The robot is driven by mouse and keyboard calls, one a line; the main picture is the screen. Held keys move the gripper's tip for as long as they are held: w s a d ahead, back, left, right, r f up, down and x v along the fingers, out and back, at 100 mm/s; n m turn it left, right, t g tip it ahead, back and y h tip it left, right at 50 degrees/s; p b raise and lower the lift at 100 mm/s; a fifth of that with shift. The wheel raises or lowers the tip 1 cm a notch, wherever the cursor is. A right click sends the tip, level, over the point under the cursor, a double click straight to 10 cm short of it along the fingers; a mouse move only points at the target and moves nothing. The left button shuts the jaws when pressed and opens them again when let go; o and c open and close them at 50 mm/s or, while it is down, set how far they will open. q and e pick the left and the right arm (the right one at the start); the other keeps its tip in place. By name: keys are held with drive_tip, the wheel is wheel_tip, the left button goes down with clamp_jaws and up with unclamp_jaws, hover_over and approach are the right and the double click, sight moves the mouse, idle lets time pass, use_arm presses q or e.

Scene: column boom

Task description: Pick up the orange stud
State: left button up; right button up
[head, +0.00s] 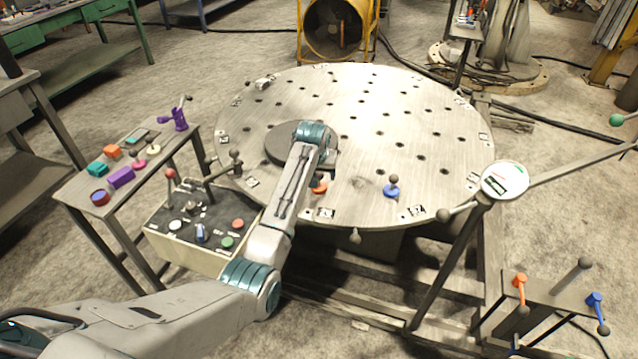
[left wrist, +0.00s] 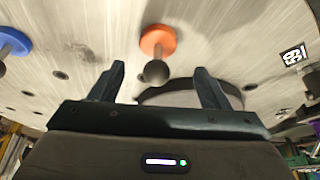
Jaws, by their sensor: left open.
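The orange stud (head: 319,188) stands near the front edge of the round perforated table (head: 400,140), partly hidden by my left arm in the head view. In the left wrist view the orange stud (left wrist: 158,40) shows its round orange base and a dark ball knob. My left gripper (left wrist: 159,78) is open, and the knob appears between its two fingertips, with nothing held. In the head view the left gripper (head: 326,165) is right above and behind the stud, its fingers mostly hidden. My right gripper is not in view.
A blue stud (head: 391,188) stands right of the orange one; it also shows in the left wrist view (left wrist: 12,42). A dark disc (head: 282,145) lies behind my wrist. A control box (head: 205,228) stands front left, and a post with a round dial (head: 504,180) front right.

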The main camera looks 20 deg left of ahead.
sight(319, 180)
use_arm(q)
drive_tip(key=shift+p+x, duration=0.4)
drive_tip(key=shift+x, duration=2.3)
drive_tip(key=shift+s+d, duration=0.15)
drive_tip(key=shift+d, duration=0.05)
drive_tip(key=shift+c, duration=0.4)
drive_tip(key=c, duration=1)
